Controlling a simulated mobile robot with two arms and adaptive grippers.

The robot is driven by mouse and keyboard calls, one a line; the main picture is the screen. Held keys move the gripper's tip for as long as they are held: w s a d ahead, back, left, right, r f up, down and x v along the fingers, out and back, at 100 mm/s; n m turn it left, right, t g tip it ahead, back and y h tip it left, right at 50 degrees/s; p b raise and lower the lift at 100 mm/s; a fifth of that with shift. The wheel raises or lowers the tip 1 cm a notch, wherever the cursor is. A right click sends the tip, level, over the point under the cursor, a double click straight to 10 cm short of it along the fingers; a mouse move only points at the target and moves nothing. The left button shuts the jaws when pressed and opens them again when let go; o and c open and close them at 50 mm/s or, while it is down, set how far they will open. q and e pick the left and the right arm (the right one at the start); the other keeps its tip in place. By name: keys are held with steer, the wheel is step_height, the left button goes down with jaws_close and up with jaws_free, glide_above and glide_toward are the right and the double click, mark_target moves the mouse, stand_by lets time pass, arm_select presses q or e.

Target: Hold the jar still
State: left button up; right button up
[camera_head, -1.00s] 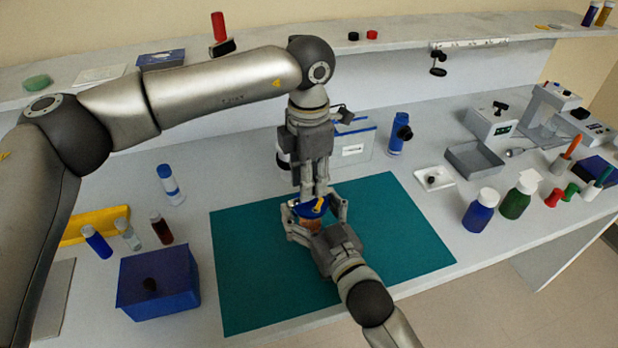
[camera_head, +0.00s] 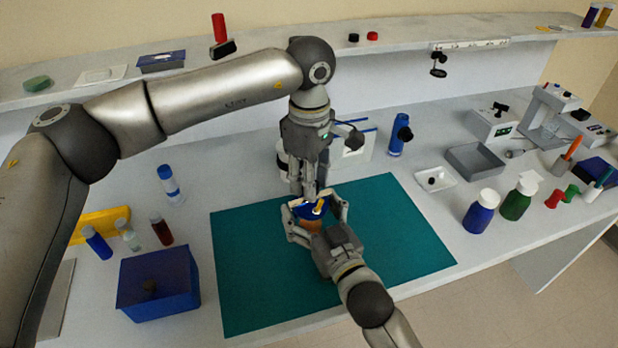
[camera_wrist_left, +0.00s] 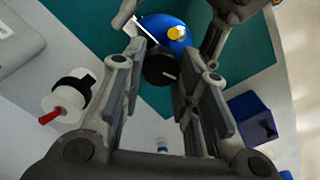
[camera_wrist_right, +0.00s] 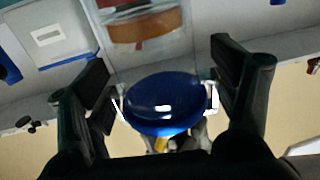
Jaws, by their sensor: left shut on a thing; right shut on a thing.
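The jar (camera_wrist_right: 150,45) is clear glass with brown contents. Its blue lid (camera_head: 312,210) has a yellow piece (camera_head: 319,206) on top and white clips at its sides. The jar stands over the teal mat (camera_head: 260,270). My right gripper (camera_head: 316,222) is shut around the jar from the front. My left gripper (camera_head: 312,192) points down at the lid from above. In the left wrist view, a small dark round piece (camera_wrist_left: 160,70) with a white mark sits between its fingertips, and it appears shut on that. The blue lid (camera_wrist_left: 165,30) lies just beyond. The fingertips hide part of the lid in the head view.
A blue box (camera_head: 160,285) and small bottles stand left of the mat. A blue bottle (camera_head: 480,213), a green bottle (camera_head: 516,200) and a grey tray (camera_head: 475,160) stand to the right. The mat around the jar is mostly clear.

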arm_select(q)
steer(key=m, duration=0.5)
steer(key=shift+w+d+m, duration=0.1)
steer(key=shift+m, duration=0.2)
steer(key=m, duration=1)
steer(key=shift+d+m, duration=0.15)
steer(key=shift+m, duration=0.25)
steer(key=m, duration=0.5)
steer(key=shift+m, duration=0.4)
steer(key=o, duration=1)
